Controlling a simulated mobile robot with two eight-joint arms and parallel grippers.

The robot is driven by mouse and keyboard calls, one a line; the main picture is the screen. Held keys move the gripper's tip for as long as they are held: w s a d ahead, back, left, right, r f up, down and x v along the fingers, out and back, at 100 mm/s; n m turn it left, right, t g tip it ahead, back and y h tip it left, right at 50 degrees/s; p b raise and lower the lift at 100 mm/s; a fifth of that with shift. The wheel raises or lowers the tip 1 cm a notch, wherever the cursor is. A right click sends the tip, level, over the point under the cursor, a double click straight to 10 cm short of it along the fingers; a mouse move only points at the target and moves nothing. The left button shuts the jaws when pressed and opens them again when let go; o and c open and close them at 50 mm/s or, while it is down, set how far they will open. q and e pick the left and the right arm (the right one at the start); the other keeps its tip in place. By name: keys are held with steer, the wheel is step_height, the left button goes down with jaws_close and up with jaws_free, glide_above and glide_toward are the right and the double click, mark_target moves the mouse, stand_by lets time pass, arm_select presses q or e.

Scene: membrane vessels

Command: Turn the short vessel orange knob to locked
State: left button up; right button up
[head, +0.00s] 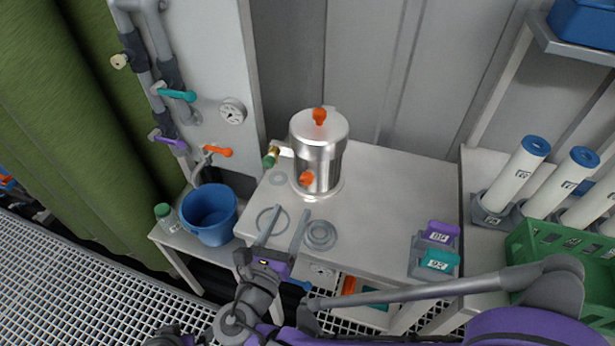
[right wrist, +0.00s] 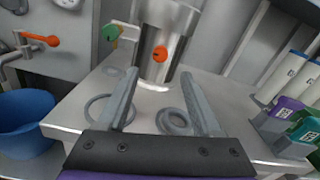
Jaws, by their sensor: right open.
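The short vessel (head: 318,155) is a shiny metal cylinder standing upright on the grey table. One orange knob (head: 319,116) sits on its lid, and another orange knob (head: 306,178) sits low on its front. The front knob also shows in the right wrist view (right wrist: 160,54), where the vessel's top is cut off. A green-handled valve (head: 270,157) sticks out at its left side. My right gripper (head: 287,226) is open and empty, in front of the vessel with its fingers pointing toward it, apart from both knobs.
Loose rings (head: 320,235) lie on the table below the fingers. A blue bucket (head: 209,213) stands on a lower shelf at left, near wall pipes with coloured handles. Purple and teal labelled blocks (head: 438,233) and white tubes (head: 516,172) are at right. The table's right middle is clear.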

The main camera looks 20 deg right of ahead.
mark_target(305, 182)
steer(key=x, duration=0.9)
steer(key=shift+w+d, duration=0.25)
jaws_close()
